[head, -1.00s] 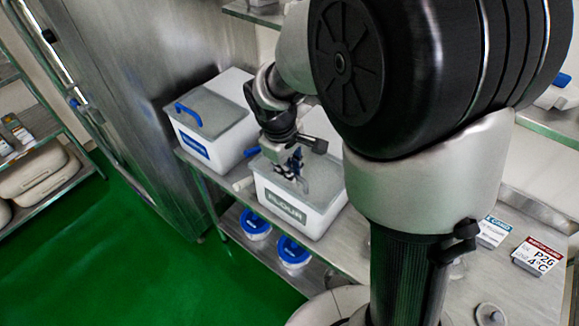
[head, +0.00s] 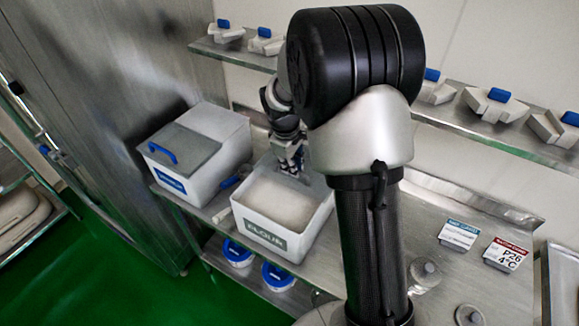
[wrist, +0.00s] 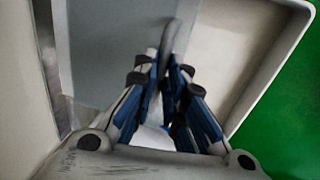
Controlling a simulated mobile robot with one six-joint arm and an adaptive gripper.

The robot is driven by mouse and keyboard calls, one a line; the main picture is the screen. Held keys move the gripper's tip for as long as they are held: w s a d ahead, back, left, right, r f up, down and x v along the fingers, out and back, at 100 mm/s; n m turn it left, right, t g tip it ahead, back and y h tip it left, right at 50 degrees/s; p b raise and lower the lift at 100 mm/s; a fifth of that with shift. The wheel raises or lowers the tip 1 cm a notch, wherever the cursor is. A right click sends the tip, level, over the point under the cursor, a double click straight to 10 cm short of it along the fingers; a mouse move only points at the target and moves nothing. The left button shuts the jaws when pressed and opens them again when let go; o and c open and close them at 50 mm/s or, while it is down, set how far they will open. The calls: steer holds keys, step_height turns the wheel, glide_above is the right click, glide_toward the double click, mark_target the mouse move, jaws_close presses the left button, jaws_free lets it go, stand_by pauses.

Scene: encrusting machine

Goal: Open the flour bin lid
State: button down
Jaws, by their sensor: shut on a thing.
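The white flour bin (head: 266,237), with a FLOUR label on its front, stands on the steel bench. Its top is uncovered at the front, and the pale contents show. My gripper (head: 291,168) is at the back of the bin, shut on the lid handle (wrist: 171,40), which shows as a dark curved bar between the fingers in the wrist view. The grey lid (wrist: 95,45) is raised at the back of the bin. In the head view my gripper and arm hide most of the lid.
A second white bin (head: 225,155) with a closed grey lid and blue handle stands to the left. A wall shelf (head: 235,53) with white and blue parts runs behind my arm. Blue-lidded tubs (head: 277,277) sit below the bench.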

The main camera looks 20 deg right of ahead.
steer(key=c, duration=1.7)
jaws_free()
steer(key=shift+o, duration=0.2)
step_height(320, 180, up, 12)
steer(key=s+a, duration=0.1)
steer(key=a, duration=0.1)
steer(key=shift+s, duration=0.2)
steer(key=shift+s, duration=0.1)
steer(key=s+a+r+m+t+b, duration=0.25)
steer(key=s+a+b, duration=0.2)
steer(key=s, duration=0.75)
steer(key=s+a+f+m+y+b, duration=0.1)
steer(key=s+a+f+m, duration=0.1)
steer(key=s, duration=0.5)
steer(key=s+a+f+m+b, duration=0.2)
steer(key=s, duration=0.6)
steer(key=shift+f+m+t+y, duration=0.35)
steer(key=shift+t+y, duration=0.05)
steer(key=shift+t, duration=0.05)
